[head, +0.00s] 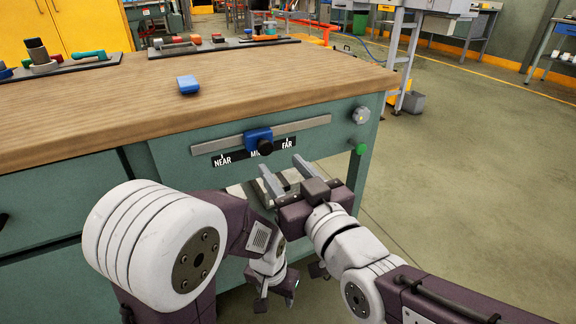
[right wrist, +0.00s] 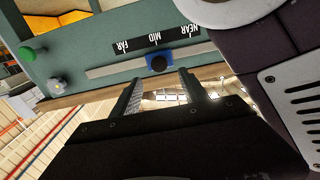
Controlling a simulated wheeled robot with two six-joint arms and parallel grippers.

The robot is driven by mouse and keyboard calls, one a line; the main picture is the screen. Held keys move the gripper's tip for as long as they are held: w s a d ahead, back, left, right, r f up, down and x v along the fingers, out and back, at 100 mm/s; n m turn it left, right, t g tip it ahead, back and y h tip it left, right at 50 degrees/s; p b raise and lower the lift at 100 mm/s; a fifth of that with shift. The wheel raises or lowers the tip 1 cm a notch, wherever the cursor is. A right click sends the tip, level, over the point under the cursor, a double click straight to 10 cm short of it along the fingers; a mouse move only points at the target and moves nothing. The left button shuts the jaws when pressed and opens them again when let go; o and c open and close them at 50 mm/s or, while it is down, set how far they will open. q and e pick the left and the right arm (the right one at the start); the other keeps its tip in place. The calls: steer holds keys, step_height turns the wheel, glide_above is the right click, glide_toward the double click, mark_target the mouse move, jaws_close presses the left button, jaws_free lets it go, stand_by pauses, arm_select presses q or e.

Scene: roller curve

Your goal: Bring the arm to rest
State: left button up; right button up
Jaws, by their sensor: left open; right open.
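My right gripper (head: 282,166) is open and empty in front of the bench's front panel, a little below the slider rail. In the right wrist view its two fingers (right wrist: 161,82) stand apart with nothing between them. The blue slider (head: 258,136) with a black knob sits on the grey rail (head: 305,126) near the MID label. In the right wrist view the black knob (right wrist: 158,63) lies just beyond my fingertips, apart from them. My left gripper (head: 277,298) hangs low beside the bench, open and partly hidden by my own arms.
A blue block (head: 188,85) lies on the wooden benchtop (head: 110,115). Trays (head: 215,46) with several small parts stand at the back. A grey knob (head: 361,115) and a green button (head: 360,149) stick out at the panel's right end.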

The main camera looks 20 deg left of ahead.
steer(key=shift+v, duration=1.2)
